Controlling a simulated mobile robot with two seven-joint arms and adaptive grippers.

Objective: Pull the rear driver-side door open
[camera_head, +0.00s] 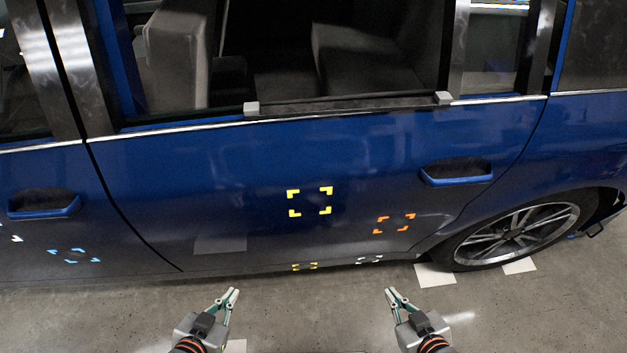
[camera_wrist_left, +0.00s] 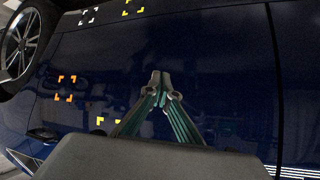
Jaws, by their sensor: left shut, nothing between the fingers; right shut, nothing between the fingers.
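The rear door (camera_head: 230,165) is a dark blue panel in the middle of the head view, flush with the bodywork around it. Its handle (camera_head: 456,178) is a blue bar over a dark recess at the door's upper right. My left gripper (camera_head: 232,293) is shut and empty, low in front of the door, well left of and below the handle. It also shows in the left wrist view (camera_wrist_left: 160,76), its fingertips together against the blue panel behind. My right gripper (camera_head: 391,293) is shut and empty, below and left of the handle, apart from it.
The front door's handle (camera_head: 44,207) is at the far left. The rear wheel (camera_head: 515,232) stands at the right. Coloured corner marks, such as a yellow one (camera_head: 310,202), lie on the door. Grey floor (camera_head: 310,310) is clear between my grippers. A grey-ended bar (camera_head: 350,105) sits along the window sill.

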